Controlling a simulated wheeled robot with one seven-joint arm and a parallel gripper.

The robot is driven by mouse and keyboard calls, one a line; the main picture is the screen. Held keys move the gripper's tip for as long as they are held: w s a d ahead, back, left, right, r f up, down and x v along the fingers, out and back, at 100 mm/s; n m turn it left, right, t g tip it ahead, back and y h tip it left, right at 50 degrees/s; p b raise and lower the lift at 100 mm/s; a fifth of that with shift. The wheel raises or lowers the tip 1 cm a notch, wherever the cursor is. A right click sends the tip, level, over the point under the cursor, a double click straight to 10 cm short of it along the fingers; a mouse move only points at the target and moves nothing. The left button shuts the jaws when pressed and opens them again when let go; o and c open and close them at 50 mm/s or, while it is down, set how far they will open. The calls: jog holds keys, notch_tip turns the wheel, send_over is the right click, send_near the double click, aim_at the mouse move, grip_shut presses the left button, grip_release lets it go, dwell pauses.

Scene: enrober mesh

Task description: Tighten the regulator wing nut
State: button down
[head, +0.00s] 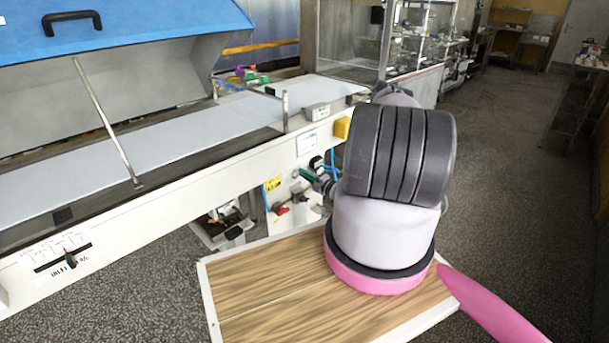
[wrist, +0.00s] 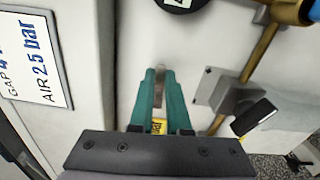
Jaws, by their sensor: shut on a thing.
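In the wrist view, the teal fingers of my gripper (wrist: 158,100) point at the pale machine panel and are closed on a small thin grey-brown metal piece (wrist: 160,76). This piece appears to be a wing of the regulator wing nut; the rest of the nut is hidden by the fingers. In the head view, the teal fingertips of my gripper (head: 309,175) show at the machine's side panel, left of my arm. The wing nut cannot be made out there.
Right of my fingers in the wrist view are a grey bracket with a black-tipped lever (wrist: 255,115) and a brass pipe (wrist: 262,45). A sign (wrist: 35,55) reads AIR 2.5 bar. The head view shows a red-handled valve (head: 281,210), blue tubing (head: 334,162) and a conveyor belt (head: 170,125).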

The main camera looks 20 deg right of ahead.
jog(key=shift+s+f+m, duration=0.1)
jog(key=shift+f+m, duration=0.1)
jog(key=shift+m, duration=0.4)
jog(key=c, duration=0.9)
grip_release()
jog(key=v, duration=1)
jog(key=shift+s+d+r, duration=0.1)
jog(key=shift+s+d, duration=0.1)
jog(key=shift+s, duration=0.15)
